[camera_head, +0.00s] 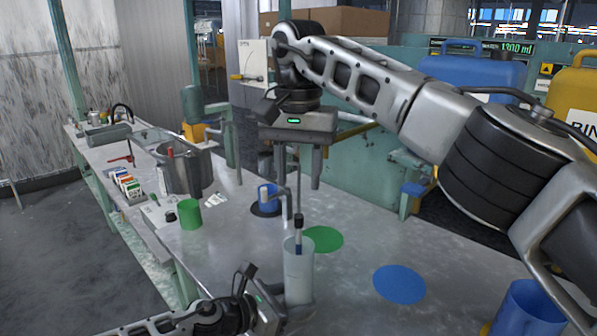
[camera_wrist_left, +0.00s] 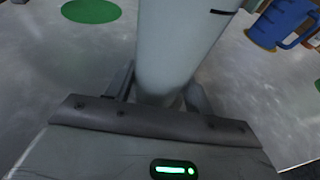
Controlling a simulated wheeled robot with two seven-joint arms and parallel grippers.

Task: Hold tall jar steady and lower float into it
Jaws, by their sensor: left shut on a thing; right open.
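The tall jar (camera_head: 298,275), pale and translucent, stands upright near the front of the bench. My left gripper (camera_head: 287,310) is shut around its lower part; the left wrist view shows the jar (camera_wrist_left: 178,45) between the fingers (camera_wrist_left: 157,98). The float (camera_head: 299,228), a thin stem with a darker lower body, stands nearly upright at the jar's mouth, its lower end inside and its upper part above the rim. My right gripper (camera_head: 298,168) is open above the jar, fingers apart on either side of the stem's upper end. How deep the float sits is unclear.
A green disc (camera_head: 322,239) and a blue disc (camera_head: 399,284) lie right of the jar. A blue mug (camera_head: 266,196) stands behind it. A green cup (camera_head: 189,213), a metal pot (camera_head: 186,172) and small boxes (camera_head: 127,186) stand left. A blue bin (camera_head: 524,308) is at lower right.

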